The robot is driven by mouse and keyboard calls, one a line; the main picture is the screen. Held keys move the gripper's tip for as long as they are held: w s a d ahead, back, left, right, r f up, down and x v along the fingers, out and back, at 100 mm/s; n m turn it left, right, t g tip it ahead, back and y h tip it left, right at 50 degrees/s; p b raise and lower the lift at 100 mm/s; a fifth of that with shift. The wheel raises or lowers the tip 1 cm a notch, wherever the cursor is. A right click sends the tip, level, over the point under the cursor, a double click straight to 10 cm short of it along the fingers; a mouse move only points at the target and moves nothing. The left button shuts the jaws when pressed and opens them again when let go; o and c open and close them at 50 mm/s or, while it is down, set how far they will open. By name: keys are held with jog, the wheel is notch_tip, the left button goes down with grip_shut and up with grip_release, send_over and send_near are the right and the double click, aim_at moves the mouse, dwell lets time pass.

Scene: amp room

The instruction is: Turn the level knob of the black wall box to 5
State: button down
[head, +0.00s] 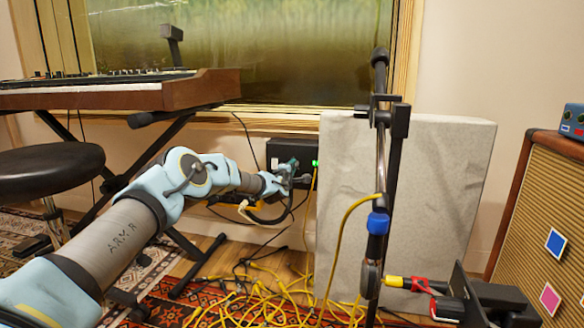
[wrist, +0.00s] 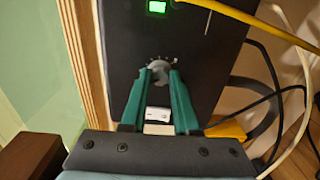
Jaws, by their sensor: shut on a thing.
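The black wall box (head: 290,150) is mounted low on the wall under the window, partly hidden behind my arm in the head view. It fills the middle of the wrist view (wrist: 190,45). Its grey level knob (wrist: 159,72) has small light marks around it, too small to read. My gripper (wrist: 160,77) has its two green fingers closed on either side of the knob. In the head view my gripper (head: 291,172) is at the front of the box. A lit green switch (wrist: 157,7) and a white part (wrist: 158,114) also show on the box.
A grey padded panel (head: 420,190) and a microphone stand (head: 385,180) stand to the right of the box. Yellow cables (head: 265,305) lie tangled on the floor. A keyboard (head: 120,90) and a black stool (head: 45,170) are on the left. An amplifier (head: 540,210) stands far right.

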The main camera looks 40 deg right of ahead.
jog(key=shift+f+m+p, duration=0.1)
jog(key=shift+m+p, duration=0.5)
jog(key=shift+m, duration=2.9)
jog(key=c, duration=0.7)
grip_release()
jog(key=shift+o, duration=0.2)
jog(key=shift+a, duration=0.1)
jog(key=p+v, duration=0.4)
jog(key=v, duration=0.6)
jog(key=shift+s+a, duration=0.2)
jog(key=shift+s, duration=0.15)
